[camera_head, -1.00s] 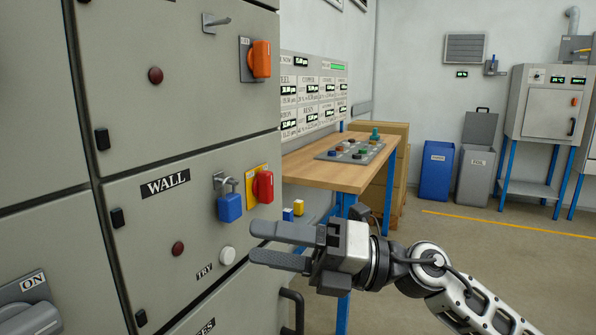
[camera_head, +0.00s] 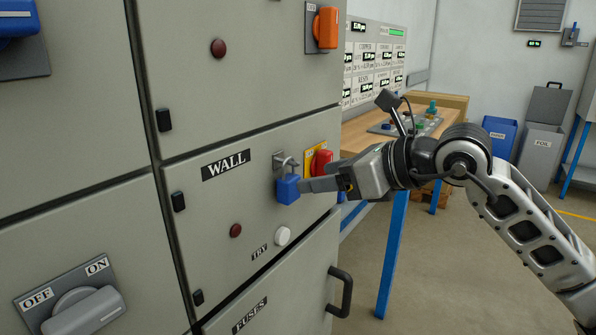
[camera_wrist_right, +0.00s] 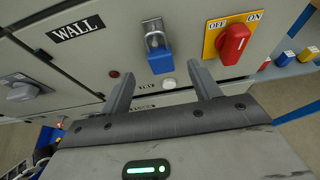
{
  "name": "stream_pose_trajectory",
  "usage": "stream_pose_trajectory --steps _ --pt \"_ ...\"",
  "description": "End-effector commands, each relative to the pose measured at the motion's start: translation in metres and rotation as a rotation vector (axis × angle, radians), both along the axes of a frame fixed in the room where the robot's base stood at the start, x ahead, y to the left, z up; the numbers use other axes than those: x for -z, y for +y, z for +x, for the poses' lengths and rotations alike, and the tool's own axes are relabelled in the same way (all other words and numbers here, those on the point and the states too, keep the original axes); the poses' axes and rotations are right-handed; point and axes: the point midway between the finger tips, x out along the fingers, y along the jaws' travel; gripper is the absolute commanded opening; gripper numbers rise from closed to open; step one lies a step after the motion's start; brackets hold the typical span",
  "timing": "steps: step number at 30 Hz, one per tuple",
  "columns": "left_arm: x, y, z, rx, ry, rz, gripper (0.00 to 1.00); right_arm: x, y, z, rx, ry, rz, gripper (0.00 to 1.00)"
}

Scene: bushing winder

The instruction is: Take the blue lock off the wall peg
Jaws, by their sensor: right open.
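The blue lock (camera_head: 288,189) hangs by its metal shackle from the peg (camera_head: 281,161) on the grey cabinet front, right of the WALL label. In the right wrist view the blue lock (camera_wrist_right: 160,60) hangs upright, ahead of and between the finger directions. My right gripper (camera_head: 308,185) reaches in from the right, its fingertips close to the lock's right side in the head view. In the right wrist view its two fingers (camera_wrist_right: 163,88) are spread with nothing between them. Whether a finger touches the lock cannot be told. My left gripper is not in view.
A red switch on a yellow plate (camera_wrist_right: 233,41) sits just right of the lock. A white TRY button (camera_head: 283,236) and a dark red lamp (camera_head: 236,230) are below. A black handle (camera_head: 341,291) sticks out lower right. A wooden table (camera_head: 365,140) stands behind my arm.

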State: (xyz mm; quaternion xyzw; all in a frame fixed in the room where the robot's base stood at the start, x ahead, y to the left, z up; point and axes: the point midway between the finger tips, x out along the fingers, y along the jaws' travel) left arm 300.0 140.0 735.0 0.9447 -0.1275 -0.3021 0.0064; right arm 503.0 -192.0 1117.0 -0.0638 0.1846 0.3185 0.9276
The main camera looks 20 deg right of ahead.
Motion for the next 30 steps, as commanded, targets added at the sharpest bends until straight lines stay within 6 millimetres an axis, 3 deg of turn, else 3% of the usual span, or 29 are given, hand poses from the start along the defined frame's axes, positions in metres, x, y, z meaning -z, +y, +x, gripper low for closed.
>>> stream_pose_trajectory --steps 9,23,29,30 --pt "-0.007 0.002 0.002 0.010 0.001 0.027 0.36 0.019 0.030 0.038 -0.002 0.002 0.004 0.62" --pt "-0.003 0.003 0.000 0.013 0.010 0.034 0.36 0.025 0.038 0.047 -0.001 -0.001 0.001 0.62" --pt "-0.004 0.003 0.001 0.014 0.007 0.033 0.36 0.025 0.037 0.047 -0.001 -0.001 0.001 0.12" --pt "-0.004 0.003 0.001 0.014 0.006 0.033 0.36 0.025 0.037 0.047 -0.001 -0.001 0.001 0.11"
